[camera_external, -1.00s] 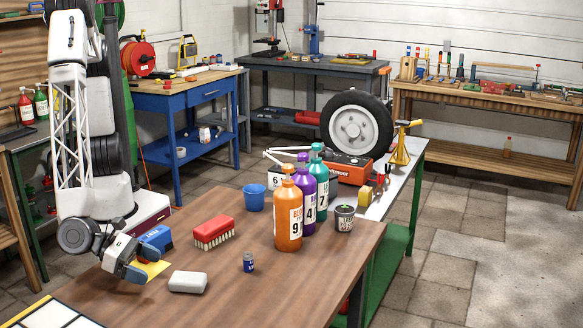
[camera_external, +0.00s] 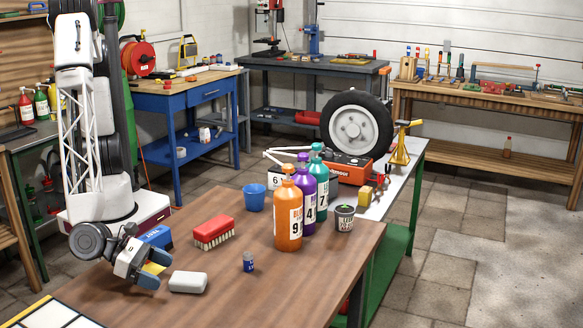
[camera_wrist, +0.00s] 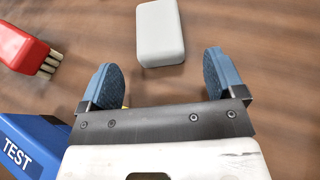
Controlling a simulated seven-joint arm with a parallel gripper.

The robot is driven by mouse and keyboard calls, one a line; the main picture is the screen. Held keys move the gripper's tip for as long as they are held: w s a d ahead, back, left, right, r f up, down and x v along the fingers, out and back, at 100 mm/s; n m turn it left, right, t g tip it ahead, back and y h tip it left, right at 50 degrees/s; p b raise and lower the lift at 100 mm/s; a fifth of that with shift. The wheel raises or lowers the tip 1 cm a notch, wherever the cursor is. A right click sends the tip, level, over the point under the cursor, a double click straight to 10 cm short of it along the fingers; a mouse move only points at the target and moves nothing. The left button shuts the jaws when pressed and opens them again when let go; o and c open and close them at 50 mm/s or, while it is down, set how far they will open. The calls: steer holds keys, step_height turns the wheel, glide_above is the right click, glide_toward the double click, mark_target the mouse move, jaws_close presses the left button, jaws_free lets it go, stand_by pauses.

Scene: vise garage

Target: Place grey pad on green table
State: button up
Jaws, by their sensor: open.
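The grey pad (camera_external: 188,282), a pale rounded block, lies flat on the brown wooden table near its front left. In the wrist view the pad (camera_wrist: 160,32) is just ahead of the fingertips and roughly centred between them. My gripper (camera_external: 154,272) is low over the wooden table, to the left of the pad, and is open and empty. Its two blue fingers also show in the wrist view (camera_wrist: 161,80). The green-framed table (camera_external: 408,178) with a pale top stands behind the wooden table, at the right.
A red brush (camera_external: 213,232) and a blue TEST box (camera_external: 157,237) are near my gripper. A small blue can (camera_external: 248,262) stands right of the pad. Orange (camera_external: 288,215), purple and teal bottles stand further back. A wheel (camera_external: 355,132) and a yellow stand (camera_external: 401,148) are around the green-framed table.

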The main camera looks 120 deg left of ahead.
mark_target(176, 276)
steer(key=shift+x, duration=2.3)
steer(key=c, duration=1.1)
steer(key=shift+r, duration=0.1)
steer(key=shift+r, duration=0.1)
step_height(176, 276, up, 10)
steer(key=shift+f, duration=0.1)
steer(key=shift+w+a, duration=0.1)
